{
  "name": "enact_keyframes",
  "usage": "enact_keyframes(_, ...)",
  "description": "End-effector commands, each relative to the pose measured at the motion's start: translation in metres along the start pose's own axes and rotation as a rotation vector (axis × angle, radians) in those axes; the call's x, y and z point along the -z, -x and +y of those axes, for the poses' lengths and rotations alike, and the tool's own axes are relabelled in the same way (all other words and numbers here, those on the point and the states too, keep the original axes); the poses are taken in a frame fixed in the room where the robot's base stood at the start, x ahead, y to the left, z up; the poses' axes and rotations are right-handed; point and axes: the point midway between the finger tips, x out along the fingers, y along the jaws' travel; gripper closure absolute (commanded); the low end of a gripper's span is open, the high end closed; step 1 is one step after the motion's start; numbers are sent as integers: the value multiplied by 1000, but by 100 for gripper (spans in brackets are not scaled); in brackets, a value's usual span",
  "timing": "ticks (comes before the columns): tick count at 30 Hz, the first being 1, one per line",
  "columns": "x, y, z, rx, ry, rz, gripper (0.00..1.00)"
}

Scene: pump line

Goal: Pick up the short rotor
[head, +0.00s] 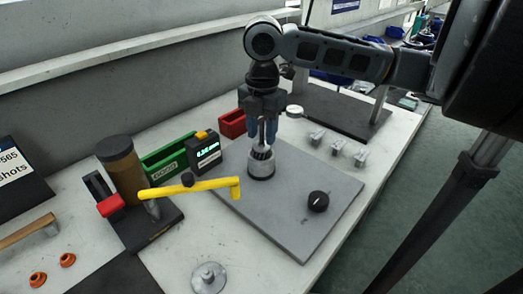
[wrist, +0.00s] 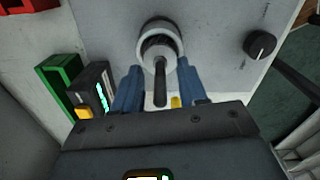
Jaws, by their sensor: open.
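A grey cylindrical housing (head: 260,170) stands on the grey plate. A dark ribbed rotor (head: 262,153) sits upright in its mouth. I cannot tell from these views how long the rotor is. In the wrist view its dark shaft (wrist: 160,85) points toward the camera, out of the pale round housing (wrist: 176,38). My gripper (head: 263,138) points down over the housing. Its blue fingers are open on either side of the shaft, also in the wrist view (wrist: 160,78). I cannot tell whether they touch it.
A yellow handle (head: 190,188) stretches across the plate's left side. A display box (head: 206,152), green bin (head: 165,160) and red bin (head: 231,124) stand behind. A black knob (head: 318,201) is at right. Several small metal parts (head: 338,146) line the right edge.

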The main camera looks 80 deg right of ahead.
Motion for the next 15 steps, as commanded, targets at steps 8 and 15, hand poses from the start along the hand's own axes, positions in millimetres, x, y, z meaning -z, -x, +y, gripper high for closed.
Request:
enact_keyframes(8,0,0,0,0,0,0,82)
enact_keyframes(15,0,0,0,0,0,0,100)
